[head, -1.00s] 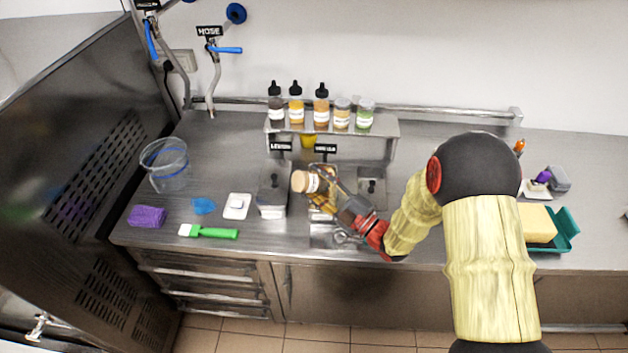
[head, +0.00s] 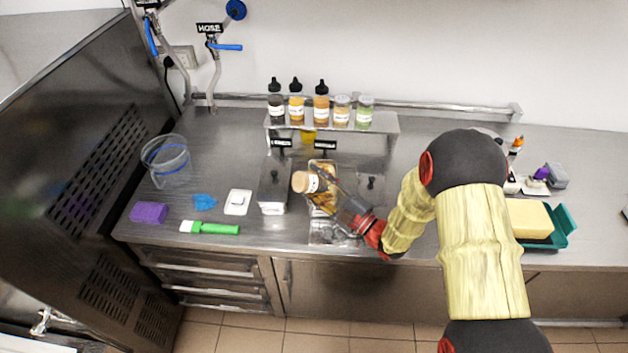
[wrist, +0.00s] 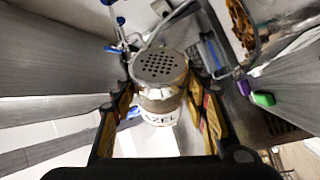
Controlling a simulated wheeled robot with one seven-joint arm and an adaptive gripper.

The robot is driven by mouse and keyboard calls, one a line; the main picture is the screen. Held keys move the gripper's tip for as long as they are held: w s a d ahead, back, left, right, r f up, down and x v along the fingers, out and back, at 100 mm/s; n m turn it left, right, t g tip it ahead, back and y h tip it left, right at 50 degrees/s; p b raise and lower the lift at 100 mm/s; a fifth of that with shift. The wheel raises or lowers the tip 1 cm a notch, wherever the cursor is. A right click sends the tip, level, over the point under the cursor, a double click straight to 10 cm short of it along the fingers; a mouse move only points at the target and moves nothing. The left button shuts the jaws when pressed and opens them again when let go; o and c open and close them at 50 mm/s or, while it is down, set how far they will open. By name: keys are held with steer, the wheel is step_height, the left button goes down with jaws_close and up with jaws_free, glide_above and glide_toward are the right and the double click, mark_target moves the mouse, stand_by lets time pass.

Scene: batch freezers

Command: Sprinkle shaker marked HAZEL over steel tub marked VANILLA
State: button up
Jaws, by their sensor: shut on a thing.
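My gripper (head: 338,196) is shut on a shaker (head: 306,183), held tilted above the row of steel tubs. In the wrist view the shaker (wrist: 160,85) sits between my fingers (wrist: 163,95); its perforated metal lid and part of a label reading "AZEL" show. Below and beside it is an open steel tub (head: 322,165) with yellow-brown contents, partly hidden by the shaker and gripper. A lidded steel tub (head: 273,190) stands left of it and another (head: 371,184) right. Two black signs stand behind; their words are too small to read surely, so I cannot tell which tub is VANILLA.
Several bottles and jars (head: 321,105) stand on a raised shelf behind. At left are a clear bucket (head: 167,165), purple cloth (head: 148,212), green-handled brush (head: 212,228) and white scale (head: 238,202). A yellow sponge (head: 530,219) lies in a teal tray at right.

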steer(key=shift+w, duration=0.15)
steer(key=w+p, duration=0.3)
steer(key=w, duration=0.1)
stand_by(1.6)
